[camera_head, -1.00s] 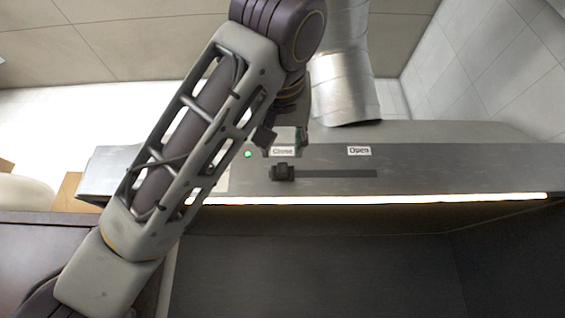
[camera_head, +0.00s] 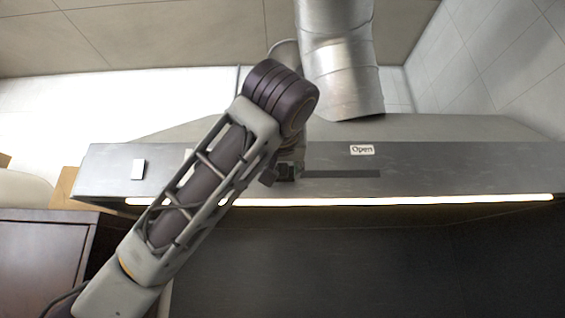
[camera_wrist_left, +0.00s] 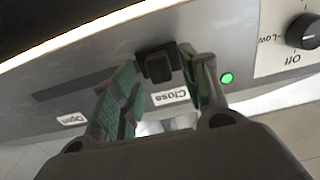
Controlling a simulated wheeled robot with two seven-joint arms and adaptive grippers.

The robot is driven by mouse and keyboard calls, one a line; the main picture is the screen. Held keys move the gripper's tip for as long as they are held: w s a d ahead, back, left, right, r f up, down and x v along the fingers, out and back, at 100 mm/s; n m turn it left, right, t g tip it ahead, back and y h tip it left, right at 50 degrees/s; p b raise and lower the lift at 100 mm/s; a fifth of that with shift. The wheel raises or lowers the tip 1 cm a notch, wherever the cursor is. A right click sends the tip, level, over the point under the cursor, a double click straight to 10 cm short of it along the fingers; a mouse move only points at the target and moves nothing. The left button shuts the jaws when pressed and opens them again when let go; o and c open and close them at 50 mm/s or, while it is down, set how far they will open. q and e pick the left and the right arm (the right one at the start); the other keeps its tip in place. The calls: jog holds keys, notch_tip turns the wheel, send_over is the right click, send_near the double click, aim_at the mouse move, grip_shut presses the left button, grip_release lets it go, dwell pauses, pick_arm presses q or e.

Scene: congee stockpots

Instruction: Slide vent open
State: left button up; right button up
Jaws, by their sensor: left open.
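The vent slider is a black knob (camera_wrist_left: 157,63) at the Close end of a dark slot (camera_head: 342,174) on the hood's steel front. The slot runs right toward the Open label (camera_head: 362,150) in the head view. My left gripper (camera_wrist_left: 157,88) is open, with its green-padded fingers on either side of the knob in the left wrist view; I cannot tell whether they touch it. In the head view my left arm covers the Close label and most of the knob. The Close label (camera_wrist_left: 170,96) shows between the fingers in the wrist view. My right gripper is not in view.
The range hood (camera_head: 440,165) spans the view, with a lit strip (camera_head: 400,201) along its lower edge. A silver duct (camera_head: 340,60) rises behind it. A control dial (camera_wrist_left: 303,31) and a green light (camera_wrist_left: 227,78) sit beside the gripper. The slot toward Open is clear.

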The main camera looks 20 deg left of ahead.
pick_arm(q)
jog(key=shift+x, duration=1)
grip_shut()
